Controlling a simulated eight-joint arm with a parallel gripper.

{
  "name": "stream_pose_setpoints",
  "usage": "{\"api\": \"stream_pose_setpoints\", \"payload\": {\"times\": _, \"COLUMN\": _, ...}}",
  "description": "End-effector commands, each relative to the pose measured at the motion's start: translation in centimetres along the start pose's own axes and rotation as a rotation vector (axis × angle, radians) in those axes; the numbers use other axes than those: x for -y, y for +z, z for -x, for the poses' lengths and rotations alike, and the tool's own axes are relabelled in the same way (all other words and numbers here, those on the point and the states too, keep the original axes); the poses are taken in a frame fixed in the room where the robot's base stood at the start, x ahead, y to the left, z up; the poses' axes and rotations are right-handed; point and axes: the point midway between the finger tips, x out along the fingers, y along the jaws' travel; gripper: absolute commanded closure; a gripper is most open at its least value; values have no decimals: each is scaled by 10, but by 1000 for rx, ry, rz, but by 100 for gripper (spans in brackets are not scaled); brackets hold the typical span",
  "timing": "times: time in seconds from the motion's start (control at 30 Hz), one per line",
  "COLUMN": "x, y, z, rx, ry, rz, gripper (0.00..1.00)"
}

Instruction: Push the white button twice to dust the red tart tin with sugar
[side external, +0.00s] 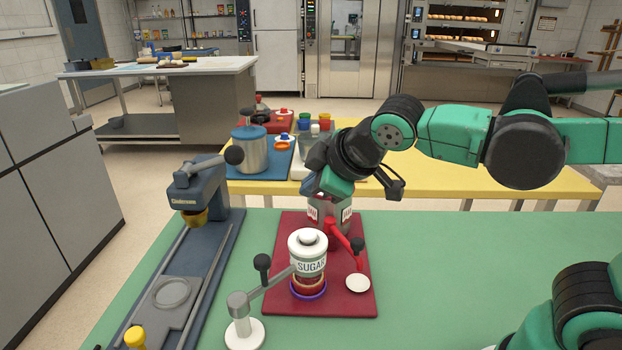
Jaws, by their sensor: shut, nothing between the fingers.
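A white sugar canister (311,263) labelled SUGAR stands upright near the front of the dark red board (351,302), with a pale round cap (307,238) on top. Just under it is a purple ringed tin (309,293) with a reddish rim inside; the canister hides most of it. I cannot clearly make out a red tart tin. A white disc (357,283) lies at the board's right side. My gripper (331,186) is shut and empty, above a JAM container (329,218) behind the canister; its fingertips are hard to make out. It is apart from the sugar canister.
A grey lever stand on a white base (245,335) reaches to the canister from the left. A red arm with a black knob (357,244) stands beside the JAM container. A blue press (203,191) is at left.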

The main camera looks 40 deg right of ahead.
Motion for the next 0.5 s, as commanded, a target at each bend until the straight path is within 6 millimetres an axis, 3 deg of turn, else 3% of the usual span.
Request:
{"api": "stream_pose_setpoints", "payload": {"times": 0.27, "x": -2, "y": -2, "z": 2, "rx": 0, "ry": 0, "rz": 0, "gripper": 100}}
{"api": "stream_pose_setpoints", "payload": {"times": 0.5, "x": -17, "y": -17, "z": 22, "rx": 0, "ry": 0, "rz": 0, "gripper": 100}}
